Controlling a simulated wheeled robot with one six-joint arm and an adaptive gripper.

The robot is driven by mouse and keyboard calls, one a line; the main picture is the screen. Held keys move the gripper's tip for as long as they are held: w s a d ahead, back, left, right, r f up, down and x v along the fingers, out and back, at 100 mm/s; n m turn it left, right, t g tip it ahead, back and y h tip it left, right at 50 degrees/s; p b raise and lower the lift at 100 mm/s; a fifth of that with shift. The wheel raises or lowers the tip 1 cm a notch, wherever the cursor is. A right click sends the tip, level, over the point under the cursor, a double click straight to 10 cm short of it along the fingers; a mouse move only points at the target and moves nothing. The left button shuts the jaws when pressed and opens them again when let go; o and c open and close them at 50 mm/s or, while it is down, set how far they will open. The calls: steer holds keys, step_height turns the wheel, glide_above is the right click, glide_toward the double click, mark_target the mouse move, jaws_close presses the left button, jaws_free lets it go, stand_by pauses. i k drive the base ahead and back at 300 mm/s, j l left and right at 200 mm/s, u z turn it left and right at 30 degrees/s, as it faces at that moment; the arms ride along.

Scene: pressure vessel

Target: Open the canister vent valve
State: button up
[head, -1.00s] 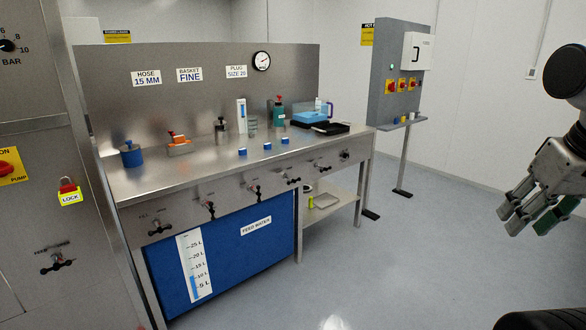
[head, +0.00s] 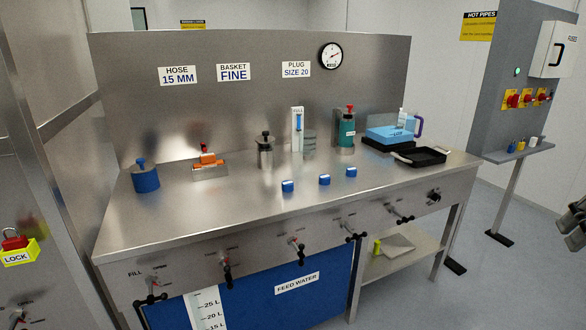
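Several black-handled valves line the bench's front panel. The leftmost valve (head: 150,296) is labelled FILL. Others are a second valve (head: 227,272), a middle valve (head: 299,252), a fourth valve (head: 352,235) and a fifth valve (head: 402,216). Their small labels are too blurred to read, so I cannot tell which is the canister vent. On the bench top stand a steel canister (head: 266,153) with a dark knob and a green canister (head: 347,134) with a red top. My gripper (head: 574,228) shows only partly at the right edge, apart from the bench; its opening is unclear.
The steel bench (head: 215,215) also holds a blue pot (head: 145,178), an orange-topped block (head: 209,165), several small blue pieces and a black tray (head: 420,156). A blue feed-water tank (head: 320,295) sits beneath. A switch panel (head: 520,75) stands right. Floor between is clear.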

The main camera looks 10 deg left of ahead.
mark_target(404, 219)
steer(key=i+l+u, duration=0.2)
steer(key=i+u, duration=0.2)
steer(key=i, duration=0.15)
steer(key=i+l+u, duration=0.4)
steer(key=i, duration=0.15)
steer(key=i+l+u, duration=0.35)
steer(key=i+l, duration=0.15)
steer(key=l, duration=0.75)
steer(key=k+l, duration=0.15)
steer(key=l, duration=0.2)
steer(key=k+l, duration=0.15)
steer(key=l, duration=0.2)
